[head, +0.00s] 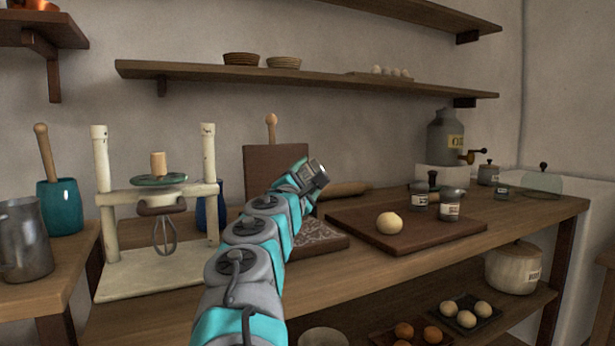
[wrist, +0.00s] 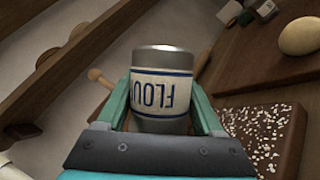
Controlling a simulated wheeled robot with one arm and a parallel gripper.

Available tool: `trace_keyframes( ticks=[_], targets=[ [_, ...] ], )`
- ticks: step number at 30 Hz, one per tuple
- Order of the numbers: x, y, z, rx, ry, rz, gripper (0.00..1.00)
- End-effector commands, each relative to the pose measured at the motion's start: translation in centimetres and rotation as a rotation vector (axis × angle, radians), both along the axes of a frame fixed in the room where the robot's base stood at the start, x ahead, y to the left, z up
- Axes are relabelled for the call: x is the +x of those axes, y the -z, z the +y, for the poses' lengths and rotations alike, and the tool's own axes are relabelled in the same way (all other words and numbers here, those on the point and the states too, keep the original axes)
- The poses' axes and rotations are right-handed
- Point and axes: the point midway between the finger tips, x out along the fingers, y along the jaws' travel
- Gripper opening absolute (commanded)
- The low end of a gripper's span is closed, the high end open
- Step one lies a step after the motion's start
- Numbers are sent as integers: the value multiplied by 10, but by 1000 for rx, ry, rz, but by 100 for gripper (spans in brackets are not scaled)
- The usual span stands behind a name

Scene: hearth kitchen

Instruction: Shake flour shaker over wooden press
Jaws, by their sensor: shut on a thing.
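The flour shaker (wrist: 163,85) is a metal can with a cream label and blue bands; the label reads upside down in the wrist view. My gripper (wrist: 165,100) is shut on it, one finger on each side. The base also shows at the lower right in the wrist view (wrist: 268,128).
A board (head: 375,235) right of the press carries a dough ball (head: 389,223) and small labelled shakers (head: 450,205). A rolling pin (head: 347,189) lies behind. A cream frame with a whisk (head: 165,235) stands left. A shelf (head: 310,78) runs above.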

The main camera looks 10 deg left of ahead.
Motion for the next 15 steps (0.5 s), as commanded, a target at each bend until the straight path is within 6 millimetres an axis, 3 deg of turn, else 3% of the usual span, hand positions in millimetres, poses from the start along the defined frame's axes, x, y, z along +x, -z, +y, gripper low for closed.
trace_keyframes(
  ticks=[4, 11, 15],
  targets=[
    [-1, -2, 11, 0, -5, 0, 6],
    [0, 0, -2, 0, 1, -1, 6],
    [0, -2, 5, -1, -3, 0, 6]
  ],
)
